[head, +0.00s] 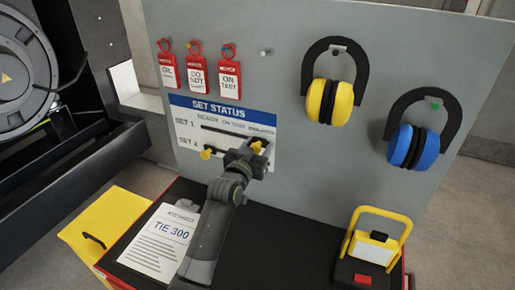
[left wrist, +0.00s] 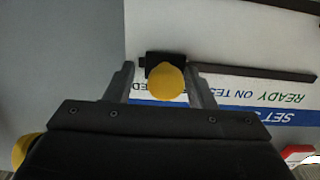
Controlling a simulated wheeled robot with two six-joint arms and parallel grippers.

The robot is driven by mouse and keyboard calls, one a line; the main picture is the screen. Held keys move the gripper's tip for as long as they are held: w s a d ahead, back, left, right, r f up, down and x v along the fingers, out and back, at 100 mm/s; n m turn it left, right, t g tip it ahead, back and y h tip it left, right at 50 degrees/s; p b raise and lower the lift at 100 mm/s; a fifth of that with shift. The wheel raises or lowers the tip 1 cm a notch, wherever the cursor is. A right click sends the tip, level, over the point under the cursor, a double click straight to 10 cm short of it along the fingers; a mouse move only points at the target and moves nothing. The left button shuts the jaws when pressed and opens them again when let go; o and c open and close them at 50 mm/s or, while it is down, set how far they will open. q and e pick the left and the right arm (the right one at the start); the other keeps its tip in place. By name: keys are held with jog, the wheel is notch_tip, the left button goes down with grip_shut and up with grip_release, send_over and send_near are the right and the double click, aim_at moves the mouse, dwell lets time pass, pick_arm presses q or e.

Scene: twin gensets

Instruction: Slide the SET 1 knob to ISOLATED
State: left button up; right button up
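The SET STATUS board (head: 222,132) has a SET 1 slot and a SET 2 row, with READY, ON TEST and ISOLATED printed above. The yellow SET 1 knob (head: 256,146) is at the right end of its slot, by ISOLATED. In the left wrist view the picture is turned over, and the knob (left wrist: 165,82) sits on its black slider at the slot's left end. My left gripper (head: 255,151) is open around the knob, one finger each side; the right-hand finger looks very close, with a gap at the other. The SET 2 knob (head: 206,153) is at the left.
Red tags (head: 197,75) hang above the board. Yellow earmuffs (head: 330,101) and blue earmuffs (head: 414,146) hang to the right. Below, a black-topped cart (head: 270,245) bears a TIE 300 sheet (head: 160,243) and a yellow-framed lamp (head: 372,250).

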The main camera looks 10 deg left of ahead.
pick_arm(q)
jog(key=shift+s+a, duration=0.1)
jog(key=shift+s, duration=0.5)
jog(key=s+a+b, duration=0.3)
jog(key=s+b, duration=0.1)
jog(key=s, duration=1.2)
jog(key=shift+b, duration=0.3)
